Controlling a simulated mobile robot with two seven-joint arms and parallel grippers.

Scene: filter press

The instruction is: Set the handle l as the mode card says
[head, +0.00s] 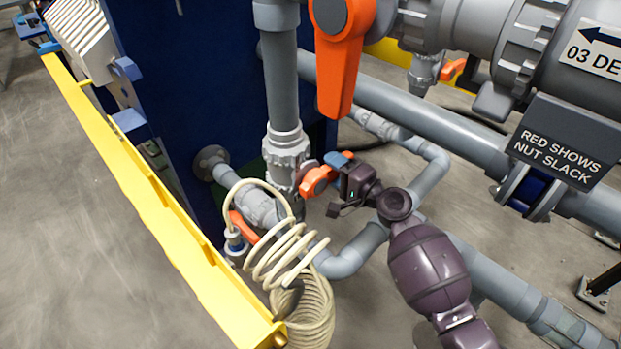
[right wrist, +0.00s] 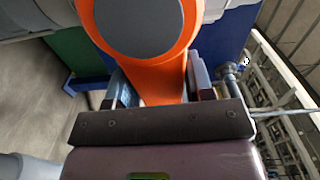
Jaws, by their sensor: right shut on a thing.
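My right gripper (head: 325,172) comes in from the lower right and is shut on an orange valve handle (head: 315,183) beside a grey vertical pipe. In the right wrist view the handle's orange lever (right wrist: 158,82) lies between the two fingers, and its round grey cap (right wrist: 138,22) faces the camera. I cannot read a letter on this handle, so I cannot tell if it is handle l. A large orange handle (head: 340,60) points down at the top, and a smaller one (head: 243,227) sits low behind the cream hose. No mode card shows. My left gripper is out of view.
A coiled cream hose (head: 280,255) hangs just left of my right wrist. A yellow rail (head: 165,215) runs along the left. Grey pipes (head: 430,115) cross behind and right of the arm. A dark sign (head: 558,140) reads "RED SHOWS NUT SLACK". Open floor lies left.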

